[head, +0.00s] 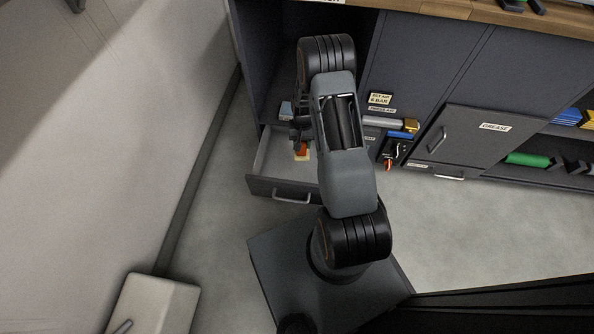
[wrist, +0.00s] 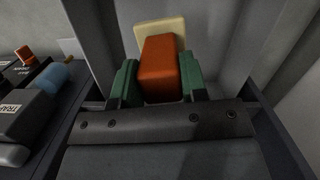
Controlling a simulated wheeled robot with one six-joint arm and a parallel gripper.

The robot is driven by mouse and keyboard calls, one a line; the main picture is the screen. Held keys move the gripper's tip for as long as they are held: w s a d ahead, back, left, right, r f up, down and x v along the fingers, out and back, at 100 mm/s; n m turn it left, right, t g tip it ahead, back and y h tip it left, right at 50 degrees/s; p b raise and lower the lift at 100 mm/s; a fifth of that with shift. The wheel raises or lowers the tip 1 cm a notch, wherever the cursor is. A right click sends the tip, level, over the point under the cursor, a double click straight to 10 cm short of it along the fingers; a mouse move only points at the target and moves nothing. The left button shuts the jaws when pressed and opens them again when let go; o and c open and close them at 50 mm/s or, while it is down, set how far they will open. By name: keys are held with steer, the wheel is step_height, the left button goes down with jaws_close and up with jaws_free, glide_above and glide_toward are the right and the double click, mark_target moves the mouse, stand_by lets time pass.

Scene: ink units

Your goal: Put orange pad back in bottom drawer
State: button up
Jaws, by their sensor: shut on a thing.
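The orange pad (wrist: 160,68) is between the green fingertips of my gripper (wrist: 159,82) in the wrist view, and the gripper is shut on it. A cream piece (wrist: 150,27) shows right behind the pad; I cannot tell whether it is part of it. In the head view the orange pad (head: 301,147) shows small beside my arm, over the open bottom drawer (head: 264,186). My gripper (head: 298,138) is mostly hidden there by my arm. I cannot tell whether the pad touches the drawer floor.
A grey cylinder (head: 382,122) and a blue-and-yellow item (head: 405,130) are right of my arm. A closed door labelled GREASE (head: 470,140) is further right. The floor left of the drawer is clear.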

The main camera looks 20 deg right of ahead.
steer(key=shift+m, duration=0.9)
steer(key=shift+s+d+f+b, duration=0.35)
steer(key=shift+d+f+b, duration=0.25)
steer(key=shift+f, duration=2.05)
steer(key=shift+s+d+f+b, duration=0.4)
steer(key=shift+d+f+b, duration=0.15)
steer(key=shift+f, duration=2.1)
steer(key=shift+s+d+f+b, duration=0.35)
steer(key=shift+d+f+b, duration=0.25)
steer(key=shift+f, duration=2.05)
steer(key=shift+f, duration=0.15)
steer(key=o, duration=1.1)
step_height(320, 180, up, 12)
steer(key=w+d+p, duration=0.1)
steer(key=p, duration=0.3)
steer(key=shift+w+p, duration=0.2)
steer(key=shift+p, duration=0.1)
